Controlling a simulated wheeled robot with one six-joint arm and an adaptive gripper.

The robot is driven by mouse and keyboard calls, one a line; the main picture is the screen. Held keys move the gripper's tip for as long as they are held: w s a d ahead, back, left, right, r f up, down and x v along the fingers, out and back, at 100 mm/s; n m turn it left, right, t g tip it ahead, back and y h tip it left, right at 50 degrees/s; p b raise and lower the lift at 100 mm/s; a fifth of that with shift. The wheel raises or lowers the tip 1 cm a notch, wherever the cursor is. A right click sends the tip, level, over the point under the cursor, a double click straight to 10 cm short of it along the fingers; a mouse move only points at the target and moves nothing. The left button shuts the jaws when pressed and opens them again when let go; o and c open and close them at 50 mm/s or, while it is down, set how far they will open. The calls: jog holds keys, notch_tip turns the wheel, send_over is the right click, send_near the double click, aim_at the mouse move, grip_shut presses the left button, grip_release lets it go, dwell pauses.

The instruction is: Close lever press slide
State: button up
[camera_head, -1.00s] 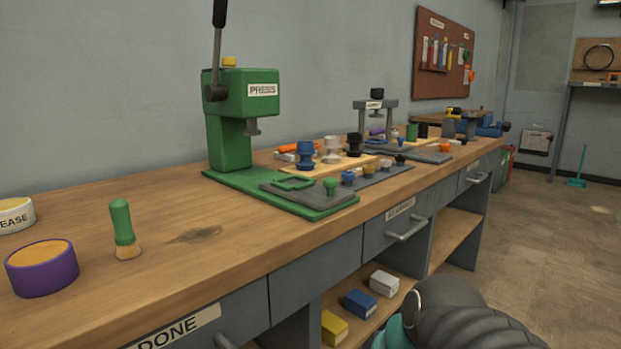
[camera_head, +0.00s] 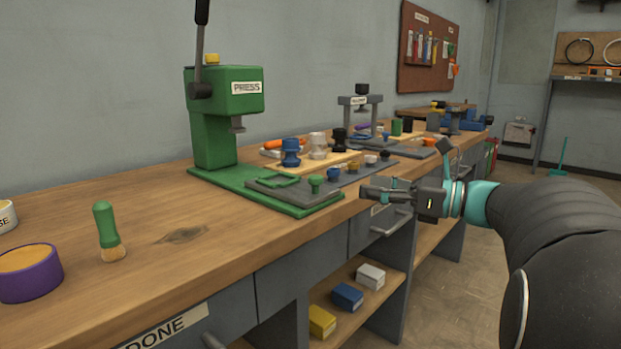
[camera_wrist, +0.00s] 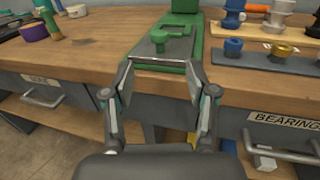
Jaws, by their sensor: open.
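The green lever press (camera_head: 224,110) stands on the bench with its dark lever (camera_head: 200,45) pointing up. In the wrist view, my gripper (camera_wrist: 160,80) is open and empty.
Blue, white and black bearing parts (camera_head: 317,146) stand on a wooden board right of the press. A grey strip with small cups (camera_head: 352,168) lies beside the slide. A green brush (camera_head: 107,230) and purple tub (camera_head: 30,273) are at left. Drawer handles (camera_head: 390,223) stick out below.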

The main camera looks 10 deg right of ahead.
aim_at(316, 176)
jog(key=x, duration=1.2)
jog(key=shift+w+a+f, duration=0.1)
jog(key=shift+w+a, duration=0.1)
jog(key=shift+a, duration=0.15)
jog(key=shift+c, duration=0.2)
grip_shut()
